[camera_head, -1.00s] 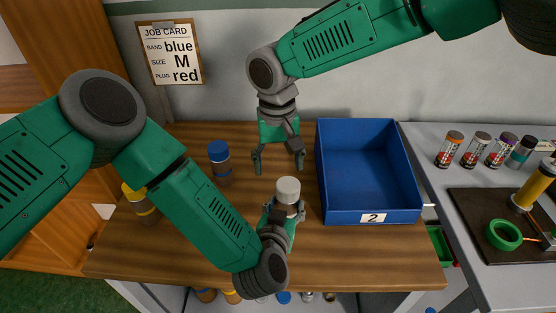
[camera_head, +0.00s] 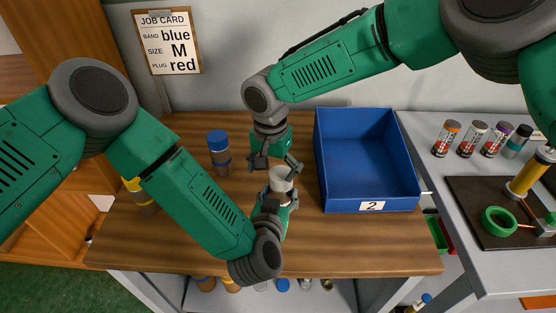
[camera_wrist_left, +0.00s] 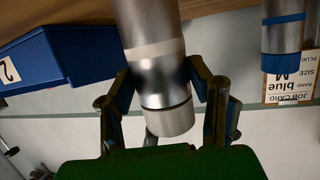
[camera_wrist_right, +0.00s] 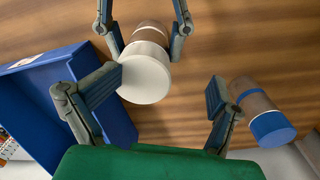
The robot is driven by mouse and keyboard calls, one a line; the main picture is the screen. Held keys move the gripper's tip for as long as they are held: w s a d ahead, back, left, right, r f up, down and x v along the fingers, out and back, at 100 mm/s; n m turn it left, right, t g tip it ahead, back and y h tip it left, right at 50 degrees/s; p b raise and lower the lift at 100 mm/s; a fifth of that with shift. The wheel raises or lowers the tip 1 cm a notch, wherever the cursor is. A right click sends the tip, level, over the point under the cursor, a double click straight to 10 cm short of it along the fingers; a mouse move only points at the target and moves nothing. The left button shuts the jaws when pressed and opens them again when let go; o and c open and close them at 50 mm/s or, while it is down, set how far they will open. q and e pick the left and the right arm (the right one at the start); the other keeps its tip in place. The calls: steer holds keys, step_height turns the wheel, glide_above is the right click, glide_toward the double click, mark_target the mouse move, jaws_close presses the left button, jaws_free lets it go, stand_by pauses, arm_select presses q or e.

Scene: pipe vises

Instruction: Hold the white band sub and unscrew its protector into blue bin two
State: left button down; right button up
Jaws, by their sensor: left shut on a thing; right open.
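The white band sub (camera_wrist_left: 155,62) is a silver cylinder with a pale band, upright on the bench. Its white protector (camera_head: 281,180) caps the top; it also shows in the right wrist view (camera_wrist_right: 146,75). My left gripper (camera_head: 277,200) is shut on the sub just below the protector, its fingers either side of it in the left wrist view (camera_wrist_left: 165,90). My right gripper (camera_head: 275,163) is open just above and behind the protector, empty; in its wrist view (camera_wrist_right: 155,100) the cap lies beyond the fingers. Blue bin two (camera_head: 372,205) stands empty to the right, labelled 2.
A blue-capped sub (camera_head: 218,153) stands behind left, and a yellow-banded one (camera_head: 134,187) is partly hidden by my left arm. A side table (camera_head: 470,163) at right holds small jars, a green ring (camera_head: 499,221) and a vise. A job card (camera_head: 168,42) hangs on the wall.

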arm_select(q)
steer(key=shift+s+a+r, duration=0.1)
steer(key=shift+s+a, duration=0.1)
steer(key=shift+a, duration=0.1)
arm_select(e)
steer(key=shift+s+a+f, duration=0.15)
steer(key=shift+a+f, duration=0.65)
steer(key=shift+a, duration=0.1)
arm_select(q)
steer(key=shift+d, duration=0.2)
arm_select(e)
steer(key=shift+c, duration=0.4)
arm_select(q)
steer(key=shift+w+d, duration=0.1)
steer(key=shift+d, duration=0.15)
arm_select(e)
steer(key=shift+d, duration=0.4)
jaws_close()
arm_select(q)
steer(key=shift+w+f, duration=0.2)
arm_select(e)
steer(key=shift+w+d, duration=0.25)
arm_select(q)
steer(key=c, duration=1.1)
jaws_free()
steer(key=shift+a, duration=0.15)
steer(key=o, duration=0.4)
steer(key=shift+a, duration=0.3)
arm_select(e)
steer(key=shift+a, duration=0.2)
